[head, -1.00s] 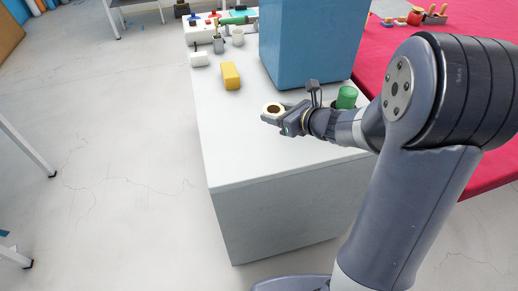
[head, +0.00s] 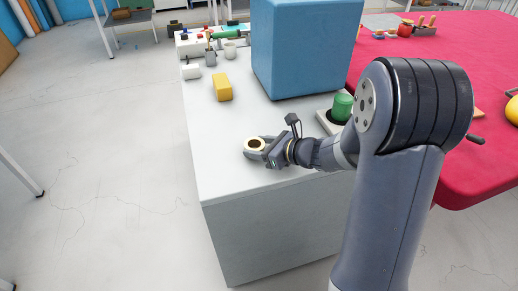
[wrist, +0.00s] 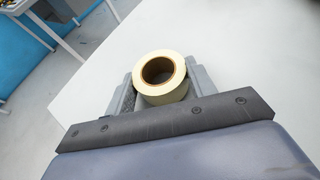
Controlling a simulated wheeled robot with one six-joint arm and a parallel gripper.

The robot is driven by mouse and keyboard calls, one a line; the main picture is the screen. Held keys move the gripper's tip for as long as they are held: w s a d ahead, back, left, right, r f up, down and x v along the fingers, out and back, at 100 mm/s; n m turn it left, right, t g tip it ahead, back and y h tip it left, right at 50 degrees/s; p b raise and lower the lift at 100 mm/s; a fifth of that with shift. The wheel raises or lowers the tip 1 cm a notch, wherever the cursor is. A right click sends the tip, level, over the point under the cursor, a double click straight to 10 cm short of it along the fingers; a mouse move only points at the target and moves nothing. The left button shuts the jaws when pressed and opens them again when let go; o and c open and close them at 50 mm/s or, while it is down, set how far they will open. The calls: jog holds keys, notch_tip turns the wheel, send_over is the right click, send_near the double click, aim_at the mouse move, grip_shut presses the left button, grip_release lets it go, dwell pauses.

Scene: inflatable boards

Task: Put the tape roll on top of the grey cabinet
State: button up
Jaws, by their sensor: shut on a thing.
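The tape roll (head: 254,145) is cream-white with a brown core. My gripper (head: 258,147) is shut on it, with a grey finger on each side, as the wrist view (wrist: 160,78) shows closely. The roll's hole faces up. The grey cabinet (head: 275,235) has a pale flat top and a grey front side. The roll and my gripper are over the front part of that top. I cannot tell whether the roll touches the surface or is held just above it.
A large blue box (head: 305,50) stands on the cabinet top behind my gripper. A green cylinder (head: 342,105) in a pale holder is to the right. A yellow block (head: 222,87), a white block (head: 191,71) and cups stand further back. A red table (head: 450,130) adjoins on the right.

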jog(key=shift+f, duration=0.2)
jog(key=shift+f, duration=0.15)
jog(key=o, duration=1)
jog(key=shift+c, duration=0.2)
jog(key=shift+r, duration=0.3)
jog(key=shift+s+d+r, duration=0.1)
jog(key=shift+d+r, duration=0.05)
jog(key=shift+d, duration=0.1)
jog(key=p+v, duration=0.1)
jog(key=v, duration=1)
jog(key=shift+s+d, duration=0.15)
jog(key=shift+s, duration=0.1)
